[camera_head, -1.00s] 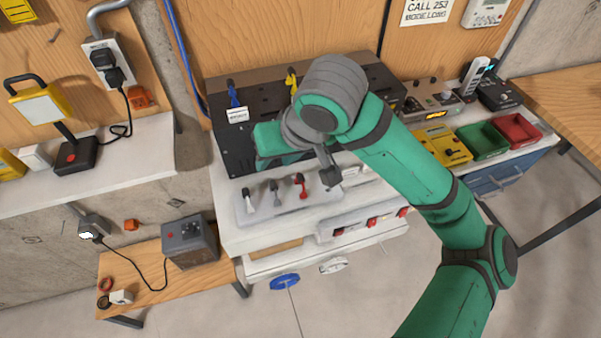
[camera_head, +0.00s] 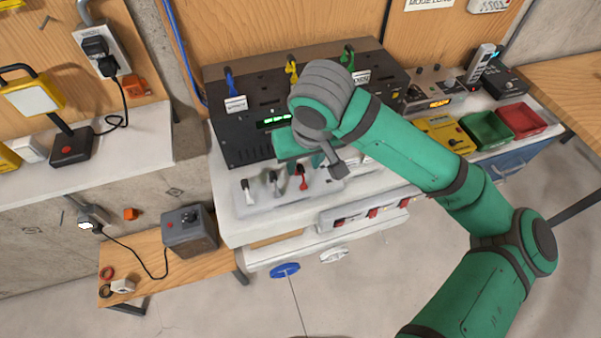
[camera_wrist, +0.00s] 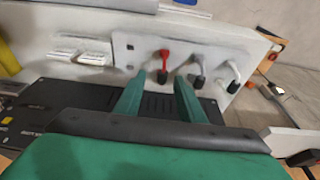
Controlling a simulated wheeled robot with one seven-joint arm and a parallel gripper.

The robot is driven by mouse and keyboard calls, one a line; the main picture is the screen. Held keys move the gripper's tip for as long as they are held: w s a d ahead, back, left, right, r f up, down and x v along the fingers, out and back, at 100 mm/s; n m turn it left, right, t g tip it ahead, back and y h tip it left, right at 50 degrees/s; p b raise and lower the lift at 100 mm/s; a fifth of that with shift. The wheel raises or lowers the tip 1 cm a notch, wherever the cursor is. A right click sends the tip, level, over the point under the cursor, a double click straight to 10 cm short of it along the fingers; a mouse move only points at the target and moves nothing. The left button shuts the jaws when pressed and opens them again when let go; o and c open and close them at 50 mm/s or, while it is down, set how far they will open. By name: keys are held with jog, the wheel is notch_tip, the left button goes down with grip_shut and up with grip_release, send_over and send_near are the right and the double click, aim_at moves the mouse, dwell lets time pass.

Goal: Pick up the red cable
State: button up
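The red cable (camera_head: 302,178) is a short lead with a dark plug end, standing in a light grey plate (camera_head: 262,203) on the white bench, between a grey cable (camera_head: 275,183) and my arm. In the wrist view the red cable (camera_wrist: 164,57) shows just past and between the fingertips of my gripper (camera_wrist: 160,77). The two green fingers are apart with nothing between them, so my gripper is open. I cannot tell the exact gap to the cable. The grey cable (camera_wrist: 196,62) and a white one (camera_wrist: 233,74) are right of it. In the head view my wrist partly hides the fingers.
A black panel box (camera_head: 235,145) with blue, yellow and green cables on top stands behind the plate. A power strip (camera_head: 350,217) lies along the bench front.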

aim_at(301, 168)
jog(key=shift+x, duration=2)
jog(key=shift+s+a, duration=0.1)
jog(key=shift+a, duration=0.15)
jog(key=shift+c, duration=0.6)
grip_shut()
jog(key=shift+r, duration=0.1)
